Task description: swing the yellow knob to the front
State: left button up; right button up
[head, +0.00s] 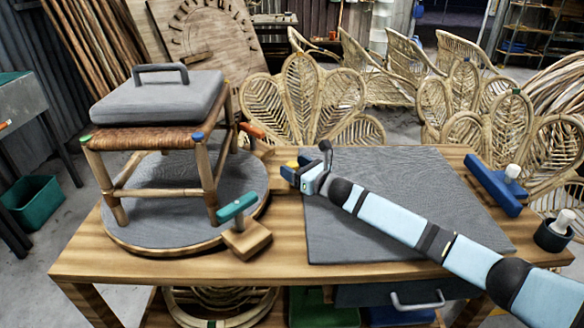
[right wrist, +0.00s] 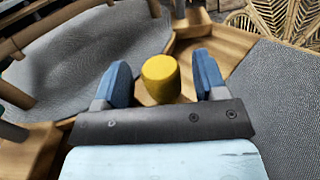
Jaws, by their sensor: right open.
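The yellow knob (right wrist: 160,80) stands between the two blue fingers of my right gripper (right wrist: 162,64) in the right wrist view. In the head view a small piece of the yellow knob (head: 292,164) shows past my right gripper (head: 289,173), left of the grey mat. The gripper is open. The knob's base is mostly hidden by the gripper. My left gripper is in neither view.
A rattan stool (head: 158,138) with a grey cushion stands on a round grey turntable (head: 165,235) at the left. A teal-handled clamp (head: 237,206) sits at its front right, and an orange handle (head: 252,131) behind. The grey mat (head: 400,195) is bare except under my arm.

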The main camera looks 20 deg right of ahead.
jog(key=shift+w+a, duration=0.3)
jog(key=shift+w, duration=0.3)
